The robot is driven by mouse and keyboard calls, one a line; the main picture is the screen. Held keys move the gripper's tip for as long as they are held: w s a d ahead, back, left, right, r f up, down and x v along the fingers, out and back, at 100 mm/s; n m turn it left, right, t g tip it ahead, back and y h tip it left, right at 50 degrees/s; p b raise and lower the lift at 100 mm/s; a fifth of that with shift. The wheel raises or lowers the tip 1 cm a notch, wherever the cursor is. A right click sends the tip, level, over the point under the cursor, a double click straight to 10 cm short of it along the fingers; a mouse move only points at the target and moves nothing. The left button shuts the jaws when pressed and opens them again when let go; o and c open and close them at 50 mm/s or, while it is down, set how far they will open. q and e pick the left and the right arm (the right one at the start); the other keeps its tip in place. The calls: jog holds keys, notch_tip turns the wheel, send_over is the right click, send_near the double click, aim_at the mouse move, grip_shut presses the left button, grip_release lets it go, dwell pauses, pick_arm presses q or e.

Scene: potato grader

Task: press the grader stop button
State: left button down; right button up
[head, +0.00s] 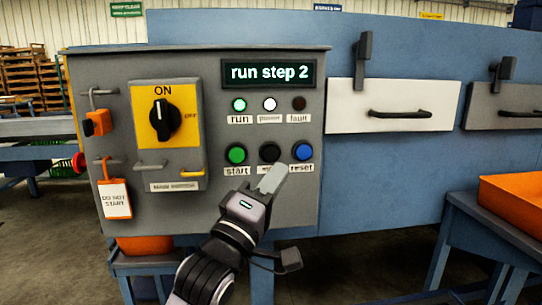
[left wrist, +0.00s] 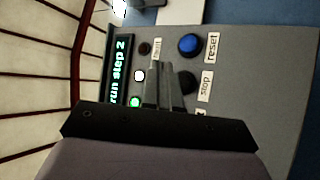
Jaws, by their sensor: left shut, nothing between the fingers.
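The stop button (head: 269,151) is a black round button in the lower row of the grey control panel (head: 205,215), between the green start button (head: 236,154) and the blue reset button (head: 303,152). My left gripper (head: 275,176) is shut and empty, its fingertips just below the stop button and over its label in the head view. In the left wrist view the black stop button (left wrist: 187,82) shows beside the shut fingers (left wrist: 164,68), partly covered by them. I cannot tell whether the fingertips touch the panel. My right gripper is not in view.
The display (head: 268,73) reads "run step 2" and the run lamp (head: 239,105) glows green. A black rotary switch (head: 163,119) points to ON. An orange padlock (head: 99,123) and a tag (head: 115,199) hang at the left. An orange crate (head: 515,200) stands at right.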

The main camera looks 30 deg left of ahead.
aim_at(278, 150)
pick_arm(q)
jog(key=shift+w+a, duration=0.95)
jog(key=shift+w, duration=0.3)
jog(key=shift+w+a, duration=0.95)
jog(key=shift+w, duration=0.3)
jog(key=shift+w, duration=0.1)
jog(key=shift+w+a, duration=0.25)
jog(key=shift+w+a+p, duration=0.3)
jog(key=shift+w+p, duration=0.1)
dwell(1.0)
jog(key=shift+s+d, duration=0.1)
jog(key=shift+s+d+p, duration=0.3)
jog(key=shift+s+d, duration=0.15)
jog(key=shift+s, duration=0.2)
